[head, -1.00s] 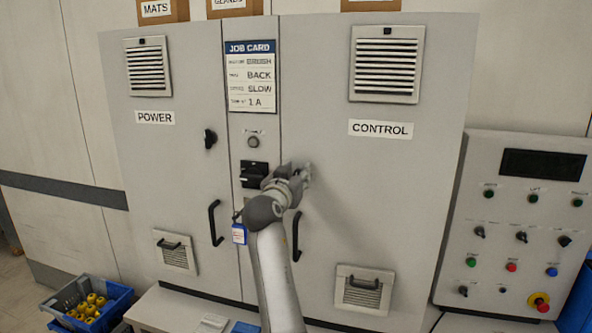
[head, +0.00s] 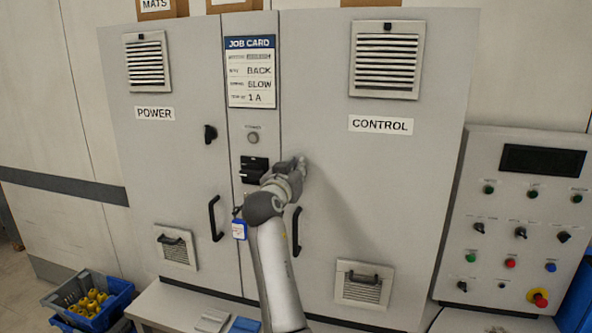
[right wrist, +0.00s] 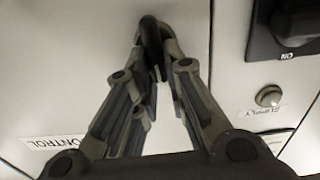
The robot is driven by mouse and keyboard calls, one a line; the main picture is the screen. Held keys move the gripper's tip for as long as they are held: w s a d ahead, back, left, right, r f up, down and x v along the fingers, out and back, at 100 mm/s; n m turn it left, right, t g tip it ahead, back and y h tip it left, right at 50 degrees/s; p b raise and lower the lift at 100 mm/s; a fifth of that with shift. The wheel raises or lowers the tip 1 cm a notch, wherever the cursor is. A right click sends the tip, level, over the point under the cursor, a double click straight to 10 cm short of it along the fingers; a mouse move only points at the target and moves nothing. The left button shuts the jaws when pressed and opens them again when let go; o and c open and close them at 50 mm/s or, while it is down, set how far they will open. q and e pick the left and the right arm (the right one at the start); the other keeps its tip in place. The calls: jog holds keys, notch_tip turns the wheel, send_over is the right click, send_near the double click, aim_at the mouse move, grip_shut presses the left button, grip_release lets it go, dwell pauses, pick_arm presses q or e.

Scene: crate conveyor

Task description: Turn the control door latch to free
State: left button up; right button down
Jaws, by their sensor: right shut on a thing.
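The control door (head: 400,190) is a grey cabinet door with a CONTROL label, and it is closed. My right gripper (head: 302,166) is at the door's left edge, above its black bar handle (head: 296,232). In the right wrist view my right gripper (right wrist: 160,68) has its fingers converged on the dark control door latch (right wrist: 151,34). The fingers are shut on this latch and cover part of it. In the head view the gripper hides the latch, so I cannot tell its exact angle. My left gripper is not in view.
The power door (head: 170,200) with its dark latch (head: 210,134) is to the left. A black rotary switch (head: 253,170) sits on the middle strip, close to my right wrist. A button panel (head: 515,220) stands at right. A blue bin (head: 115,297) is at lower left.

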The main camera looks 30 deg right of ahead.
jog(key=shift+w+a+f+n+p, duration=0.3)
jog(key=shift+n+p, duration=0.95)
jog(key=shift+n, duration=1.6)
jog(key=shift+w+a+f+n+p, duration=0.25)
jog(key=shift+n+p, duration=1.05)
jog(key=shift+n, duration=1.6)
jog(key=shift+w+a+f+n+p, duration=0.1)
jog(key=shift+w+f+n+p, duration=0.25)
jog(key=shift+n+p, duration=1.7)
jog(key=shift+s+f+n+b, duration=0.1)
jog(key=shift+f+n+b, duration=0.05)
jog(key=shift+n+b, duration=0.75)
jog(key=c, duration=1.5)
grip_release()
jog(key=v, duration=1.2)
jog(key=shift+f, duration=0.1)
